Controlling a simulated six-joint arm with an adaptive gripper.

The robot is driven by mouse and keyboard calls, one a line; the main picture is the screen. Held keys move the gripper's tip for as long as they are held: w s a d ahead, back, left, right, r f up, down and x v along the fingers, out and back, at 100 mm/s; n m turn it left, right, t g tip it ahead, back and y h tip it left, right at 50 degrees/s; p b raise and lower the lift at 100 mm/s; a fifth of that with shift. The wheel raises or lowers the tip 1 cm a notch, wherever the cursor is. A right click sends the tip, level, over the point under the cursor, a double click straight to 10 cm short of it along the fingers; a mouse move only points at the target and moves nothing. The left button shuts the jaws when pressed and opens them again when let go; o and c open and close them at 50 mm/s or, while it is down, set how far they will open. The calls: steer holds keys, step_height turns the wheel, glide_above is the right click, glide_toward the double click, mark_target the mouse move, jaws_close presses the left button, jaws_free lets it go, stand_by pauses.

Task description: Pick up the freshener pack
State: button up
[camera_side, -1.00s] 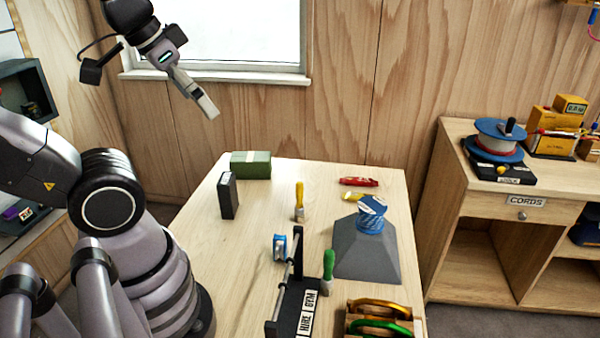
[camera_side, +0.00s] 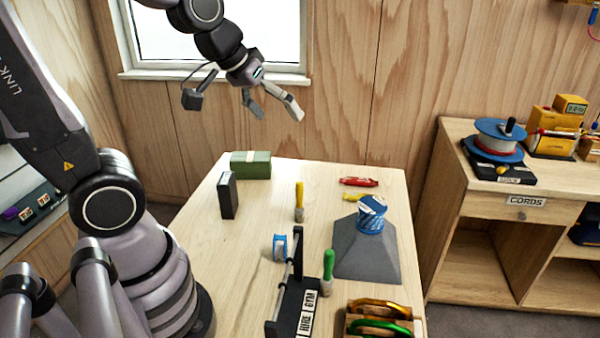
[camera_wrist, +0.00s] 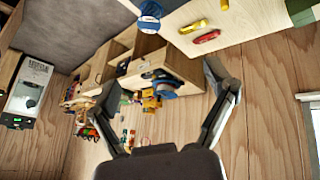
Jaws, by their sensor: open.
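No readable label names the freshener pack, so I cannot tell which item it is. A green box with a pale band (camera_side: 250,164) lies at the table's far left. A dark upright box (camera_side: 228,195) stands in front of it. A blue and white round item (camera_side: 371,214) sits on a grey pyramid-shaped block (camera_side: 368,250); it also shows at the top of the wrist view (camera_wrist: 150,11). My gripper (camera_side: 279,110) is open and empty, high above the far part of the table. In the wrist view, my gripper (camera_wrist: 163,84) has its fingers spread with nothing between them.
A red tool (camera_side: 359,181), a yellow-handled brush (camera_side: 299,200) and a green-handled brush (camera_side: 328,270) are on the table. A dark rack (camera_side: 293,305) and a crate of carabiners (camera_side: 380,318) stand at the near edge. A cord bench (camera_side: 455,170) stands at right.

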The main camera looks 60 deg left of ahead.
mark_target(230, 195)
steer(key=w+a+f+n+y, duration=0.3)
steer(key=w+a+f+n, duration=0.15)
steer(key=f, duration=0.45)
steer(key=w+a+f+n+y, duration=0.2)
steer(key=w+a+f+n, duration=0.25)
steer(key=f, duration=0.35)
steer(key=s+a+f+g+y, duration=0.1)
steer(key=s+a+f+y, duration=0.2)
steer(key=a+f, duration=0.1)
steer(key=s+a+f+n+g+y, duration=0.1)
steer(key=s+a+f+y, duration=0.2)
steer(key=s+f, duration=0.1)
steer(key=s+a+f+n+g+y, duration=0.1)
steer(key=s+a+f+y, duration=0.1)
steer(key=s+a+f, duration=0.1)
steer(key=shift+s+a+f+y, duration=0.2)
steer(key=shift+a+f, duration=0.15)
steer(key=shift+a, duration=0.05)
steer(key=shift+s+a+f+y, duration=0.15)
steer(key=shift+a+f+y, duration=0.05)
steer(key=shift+a+f, duration=0.35)
steer(key=shift+a, duration=0.45)
steer(key=x, duration=0.6)
steer(key=shift+a, duration=0.2)
jaws_close()
